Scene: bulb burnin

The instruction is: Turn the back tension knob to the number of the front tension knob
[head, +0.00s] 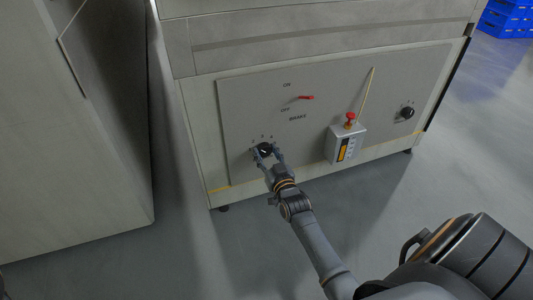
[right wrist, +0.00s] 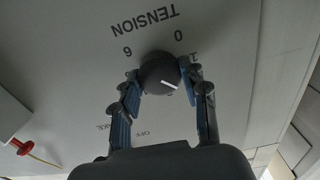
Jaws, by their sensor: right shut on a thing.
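A black round tension knob (head: 264,149) sits at the left end of the grey machine panel (head: 240,113). My right gripper (head: 267,153) is shut on it, one finger on each side. In the right wrist view the same knob (right wrist: 158,71) has a white pointer line aimed to the lower right; the printed TENSION and numbers appear upside down. A 0 and a 6 or 9 are readable; other numbers are partly hidden by the fingers. A second black knob (head: 407,112) sits at the panel's right end, its setting too small to read. My left gripper is not in view.
A red brake lever (head: 306,97) is between ON and OFF labels. A large grey cabinet (head: 75,170) stands at left. Blue crates (head: 508,18) are at the far right.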

